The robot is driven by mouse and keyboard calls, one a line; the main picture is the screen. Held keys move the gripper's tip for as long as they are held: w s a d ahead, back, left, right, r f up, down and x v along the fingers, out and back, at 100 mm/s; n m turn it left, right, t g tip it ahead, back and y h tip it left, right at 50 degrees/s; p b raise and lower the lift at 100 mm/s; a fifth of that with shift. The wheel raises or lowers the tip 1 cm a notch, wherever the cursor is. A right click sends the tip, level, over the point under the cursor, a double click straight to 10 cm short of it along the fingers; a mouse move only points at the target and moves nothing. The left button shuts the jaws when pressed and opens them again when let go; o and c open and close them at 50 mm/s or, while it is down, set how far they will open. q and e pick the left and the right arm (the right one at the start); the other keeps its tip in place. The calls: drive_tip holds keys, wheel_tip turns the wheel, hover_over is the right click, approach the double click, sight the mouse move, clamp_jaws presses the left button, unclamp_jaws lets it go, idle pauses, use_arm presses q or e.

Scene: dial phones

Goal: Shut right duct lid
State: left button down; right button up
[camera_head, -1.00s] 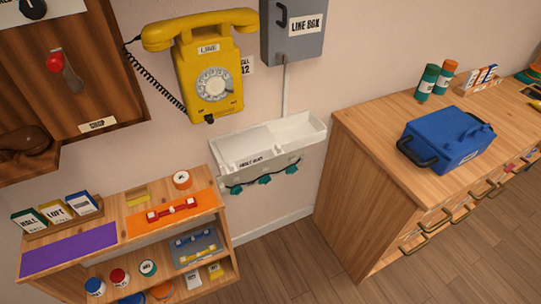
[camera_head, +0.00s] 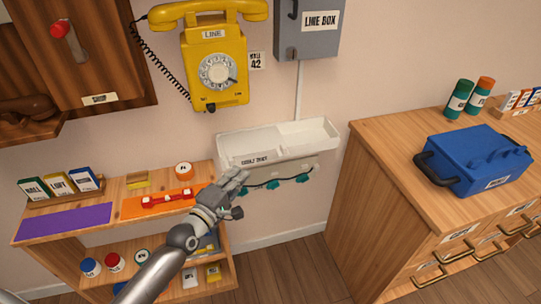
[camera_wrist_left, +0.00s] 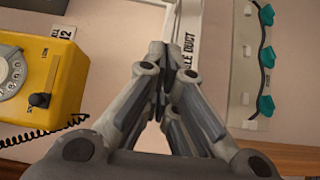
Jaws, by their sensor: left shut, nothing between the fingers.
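The white cable duct (camera_head: 232,148) is fixed to the wall below the phone. It is an open trough on top, with a label on its front strip and a dark cable with teal clips (camera_head: 272,185) along its lower part. My left gripper (camera_head: 240,178) is in front of the duct's left end, shut and empty. In the left wrist view its fingertips (camera_wrist_left: 160,55) are together, close to the duct label (camera_wrist_left: 187,55); I cannot tell whether they touch it. The teal clips (camera_wrist_left: 265,55) show at the right there. My right gripper is not in view.
A yellow dial phone (camera_head: 215,60) and a grey line box (camera_head: 307,28) hang above the duct. A low wooden shelf (camera_head: 112,190) stands at the left, under my left arm. A wooden cabinet (camera_head: 370,150) with a blue toolbox (camera_head: 475,155) stands at the right.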

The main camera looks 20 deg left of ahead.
sight(257, 155)
use_arm(q)
drive_tip(key=w, duration=0.3)
drive_tip(key=w+d, duration=0.1)
drive_tip(key=w, duration=0.2)
drive_tip(key=w+d, duration=0.1)
drive_tip(key=w, duration=0.2)
drive_tip(key=shift+w+d, duration=0.1)
drive_tip(key=shift+w, duration=0.25)
drive_tip(key=shift+w+d+p, duration=0.15)
drive_tip(key=shift+w+d, duration=0.15)
drive_tip(key=shift+d, duration=0.25)
drive_tip(key=shift+w+d+p, duration=0.15)
drive_tip(key=shift+w+d, duration=0.15)
drive_tip(key=shift+d, duration=0.25)
drive_tip(key=shift+w+d, duration=0.3)
drive_tip(key=shift+d, duration=0.2)
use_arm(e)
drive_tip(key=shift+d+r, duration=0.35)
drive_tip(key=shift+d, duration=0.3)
